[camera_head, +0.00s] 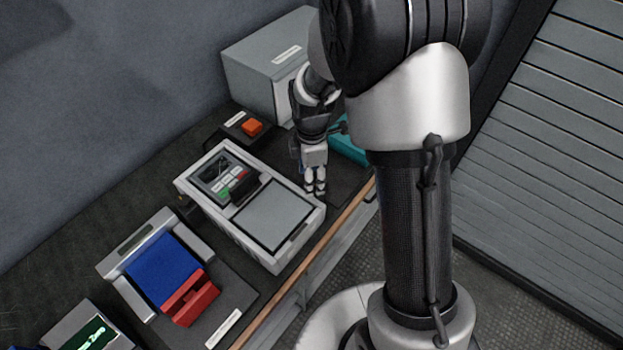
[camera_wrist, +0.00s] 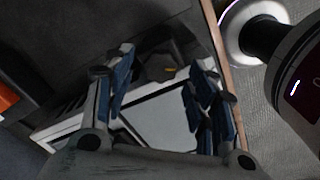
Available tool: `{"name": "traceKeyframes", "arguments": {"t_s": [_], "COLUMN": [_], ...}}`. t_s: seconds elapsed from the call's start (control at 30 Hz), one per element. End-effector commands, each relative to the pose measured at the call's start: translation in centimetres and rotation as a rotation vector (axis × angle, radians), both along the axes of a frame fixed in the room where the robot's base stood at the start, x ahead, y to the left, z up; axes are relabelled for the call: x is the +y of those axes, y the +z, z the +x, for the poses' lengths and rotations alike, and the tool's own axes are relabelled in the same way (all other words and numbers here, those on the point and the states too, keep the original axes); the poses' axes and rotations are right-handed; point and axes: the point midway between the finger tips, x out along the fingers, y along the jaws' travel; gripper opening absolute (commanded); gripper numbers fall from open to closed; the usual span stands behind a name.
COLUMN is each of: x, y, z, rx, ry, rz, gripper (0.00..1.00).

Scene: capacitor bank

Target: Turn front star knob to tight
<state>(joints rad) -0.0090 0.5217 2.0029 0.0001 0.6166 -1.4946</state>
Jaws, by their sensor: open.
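I cannot make out a star knob in either view. My gripper (camera_head: 315,188) hangs pointing down beside the right edge of a white-and-grey device (camera_head: 272,213), near the back of the bench. In the wrist view the gripper (camera_wrist: 163,80) is open, with its blue-padded fingers spread apart and nothing between them. The device shows beyond the fingers there, with its pale panel (camera_wrist: 155,112). A teal thing (camera_head: 349,147) lies behind the gripper, partly hidden by my arm.
A grey cabinet (camera_head: 262,75) stands at the back. A box with an orange button (camera_head: 252,127) sits before it. A blue-and-red fixture (camera_head: 163,268) and a box with a green display (camera_head: 92,335) lie nearer. The bench's wooden edge (camera_head: 290,290) runs along the right.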

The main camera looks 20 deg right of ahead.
Motion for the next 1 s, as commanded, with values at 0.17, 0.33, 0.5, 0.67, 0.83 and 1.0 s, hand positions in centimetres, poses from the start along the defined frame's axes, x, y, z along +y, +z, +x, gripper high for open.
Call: {"name": "traceKeyframes", "arguments": {"t_s": [0.17, 0.33, 0.5, 0.67, 0.83, 1.0], "x": [0.0, 0.0, 0.0, 0.0, 0.0, 0.0], "y": [-0.58, -0.53, -0.52, -0.51, -0.51, -0.51], "z": [-0.03, -0.02, -0.02, -0.02, -0.01, -0.01], "rx": [0.001, 0.001, 0.001, 0.0, 0.0, 0.0], "ry": [0.0, 0.0, 0.0, 0.0, 0.0, 0.0], "rz": [0.0, 0.0, 0.0, 0.0, 0.0, 0.0], "gripper": [0.52, 0.52, 0.42, 0.31, 0.2, 0.08]}}
